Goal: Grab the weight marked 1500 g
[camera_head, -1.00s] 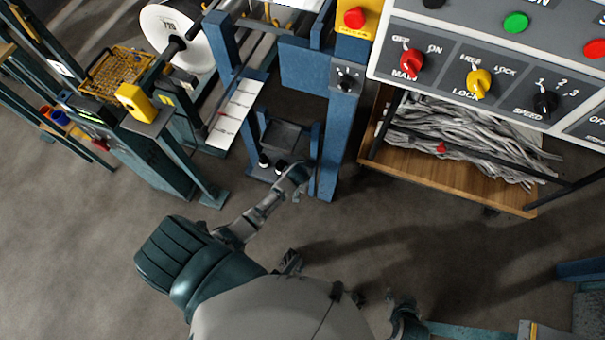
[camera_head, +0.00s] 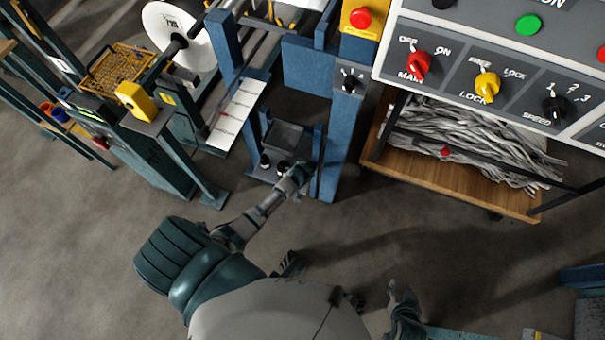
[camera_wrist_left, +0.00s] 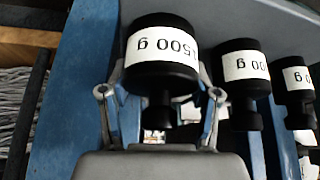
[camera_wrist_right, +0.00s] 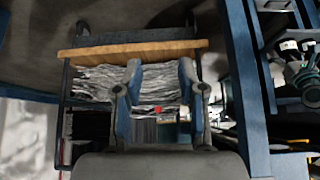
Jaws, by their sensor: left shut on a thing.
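The weight marked 1500 g (camera_wrist_left: 162,58) is a black knobbed cylinder with a white label, which reads upside down in the left wrist view. My left gripper (camera_wrist_left: 160,108) has its fingers on both sides of the narrow neck and is shut on it. In the head view my left gripper (camera_head: 298,174) is over the blue stand and largely hides this weight. Two smaller black weights, a middle one (camera_wrist_left: 246,68) and an outer one (camera_wrist_left: 294,84), stand in a row beside it, their labels partly cut off or turned. My right gripper (camera_head: 403,292) is low, open and empty, away from the weights.
The blue machine frame (camera_head: 346,130) rises close to the right of the weights. A wooden shelf (camera_head: 450,180) with grey strips stands further right, under a control panel (camera_head: 440,75) with knobs. The grey floor in front is free.

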